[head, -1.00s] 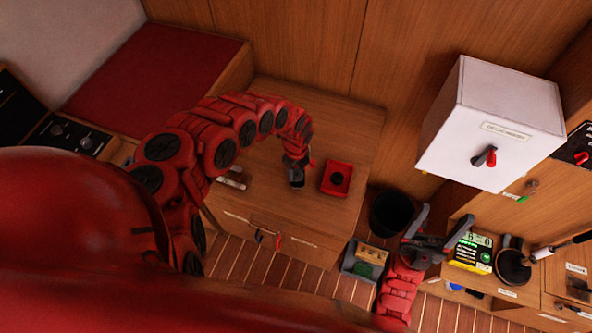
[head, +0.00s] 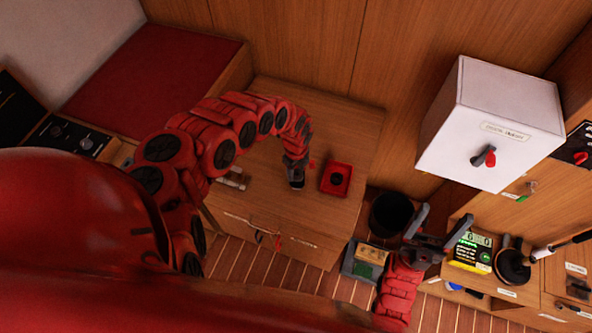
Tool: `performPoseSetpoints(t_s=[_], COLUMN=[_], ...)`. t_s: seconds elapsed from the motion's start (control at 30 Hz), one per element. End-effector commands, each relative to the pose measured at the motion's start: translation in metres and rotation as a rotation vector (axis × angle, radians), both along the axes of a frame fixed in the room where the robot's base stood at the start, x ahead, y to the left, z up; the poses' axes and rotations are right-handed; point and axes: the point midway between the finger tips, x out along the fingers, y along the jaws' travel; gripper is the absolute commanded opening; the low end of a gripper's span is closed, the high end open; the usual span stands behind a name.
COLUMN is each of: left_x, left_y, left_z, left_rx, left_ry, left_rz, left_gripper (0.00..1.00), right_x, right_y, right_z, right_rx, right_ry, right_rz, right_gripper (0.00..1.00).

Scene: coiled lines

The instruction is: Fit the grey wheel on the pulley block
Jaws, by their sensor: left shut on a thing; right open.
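My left gripper (head: 296,183) points down over the wooden table top, just left of a red block with a dark round middle (head: 336,179), which looks like the pulley block. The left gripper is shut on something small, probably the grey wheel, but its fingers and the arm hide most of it. A gap shows between the gripper and the red block. My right gripper (head: 427,236) is open and empty, low on the right, away from the table.
A black bin (head: 391,213) stands right of the table (head: 270,215). A white box with a red-and-black knob (head: 491,125) juts out at upper right. A grey tray with small items (head: 364,263) lies below the bin. A small label-like item (head: 232,181) lies left of the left gripper.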

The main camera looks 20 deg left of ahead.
Motion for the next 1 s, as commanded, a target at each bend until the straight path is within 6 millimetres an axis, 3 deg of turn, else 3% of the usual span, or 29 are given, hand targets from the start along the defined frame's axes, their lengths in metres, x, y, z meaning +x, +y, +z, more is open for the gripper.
performPoseSetpoints(t_s=[0.23,1.0], left_x=[0.0,0.0011], left_y=[-0.0001,0.0009], left_z=[-0.0067,-0.0003], left_rx=[0.0,0.0], left_ry=[0.0,0.0], left_rz=[0.0,0.0], left_gripper=[0.0,0.0], right_x=[0.0,0.0], right_y=[0.0,0.0], right_z=[-0.0059,-0.0007], right_rx=[0.0,0.0], right_ry=[0.0,0.0], right_rz=[0.0,0.0], right_gripper=[0.74,0.74])
